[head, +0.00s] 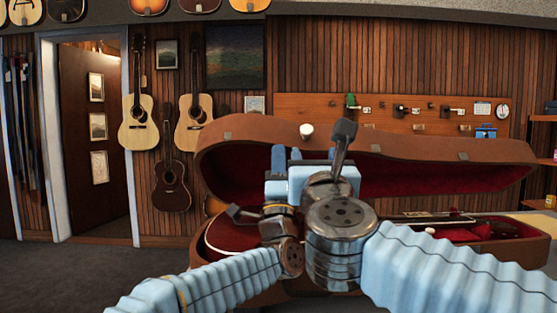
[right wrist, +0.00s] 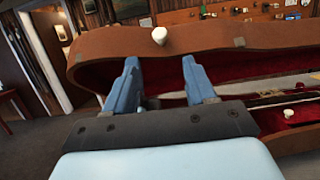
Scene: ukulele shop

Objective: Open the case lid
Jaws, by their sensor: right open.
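The brown case lid (head: 380,143) stands raised at an angle, its dark red lining showing beneath the rim. It spans the right wrist view too (right wrist: 110,52). The case's lower part (head: 500,252) is open below it, lined in red. A white knob (head: 306,130) shows at the lid's edge, also in the right wrist view (right wrist: 159,35). My right gripper (head: 287,150) is in front of the lid; its two blue fingers are apart and empty in the right wrist view (right wrist: 158,65). My left gripper (head: 238,212) is low beside it, largely hidden; its jaws are unclear.
Guitars (head: 138,122) hang on the wooden wall behind. An open door (head: 95,140) is at the left. A pegboard (head: 425,115) with small hardware is behind the lid. Dark floor (head: 75,270) is clear at the left. My arms cover the case's front middle.

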